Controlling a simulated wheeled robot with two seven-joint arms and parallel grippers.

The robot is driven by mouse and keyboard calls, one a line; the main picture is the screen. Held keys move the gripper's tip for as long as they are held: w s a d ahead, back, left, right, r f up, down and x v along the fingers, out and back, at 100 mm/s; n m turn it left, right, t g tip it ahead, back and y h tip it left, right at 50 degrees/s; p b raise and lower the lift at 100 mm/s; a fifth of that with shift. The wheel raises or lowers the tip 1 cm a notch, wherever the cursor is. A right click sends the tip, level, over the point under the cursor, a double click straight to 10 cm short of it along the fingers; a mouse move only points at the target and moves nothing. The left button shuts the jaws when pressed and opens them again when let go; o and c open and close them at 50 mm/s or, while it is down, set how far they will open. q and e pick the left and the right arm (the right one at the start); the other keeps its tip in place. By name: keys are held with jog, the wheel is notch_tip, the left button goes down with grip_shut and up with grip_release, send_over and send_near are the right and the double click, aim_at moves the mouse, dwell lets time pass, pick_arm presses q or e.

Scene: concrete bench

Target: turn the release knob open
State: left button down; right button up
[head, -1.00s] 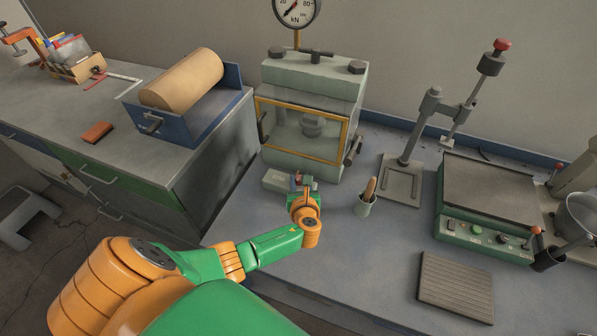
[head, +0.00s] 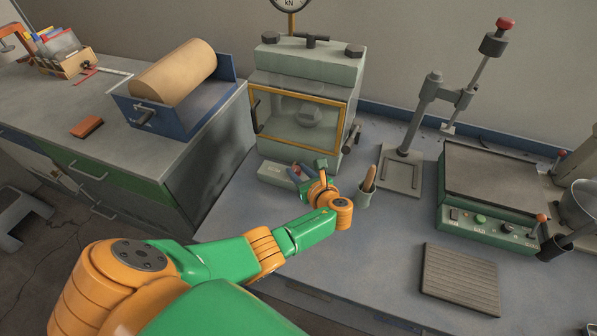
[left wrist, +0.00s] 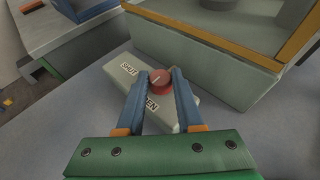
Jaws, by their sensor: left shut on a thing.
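The release knob (left wrist: 160,80) is a small round red knob on a pale grey box (left wrist: 190,103) at the foot of the press (head: 308,100). The box carries a SHUT label on the left and an OPEN label, partly covered by a finger, on the near side. In the left wrist view, the two blue fingers of my left gripper (left wrist: 161,82) stand on either side of the knob and are shut on it. In the head view, my left gripper (head: 300,172) is over the box (head: 270,173) and mostly hides the knob. My right gripper is in neither view.
Further right are a stand (head: 402,172), a green machine (head: 490,215) and a ribbed plate (head: 460,280).

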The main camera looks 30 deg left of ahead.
pick_arm(q)
jog(key=c, duration=0.6)
grip_release()
jog(key=shift+o, duration=0.2)
jog(key=p+v, duration=0.1)
jog(key=v, duration=0.6)
jog(key=shift+d+p, duration=0.1)
jog(key=shift+p, duration=0.25)
jog(key=shift+f, duration=0.1)
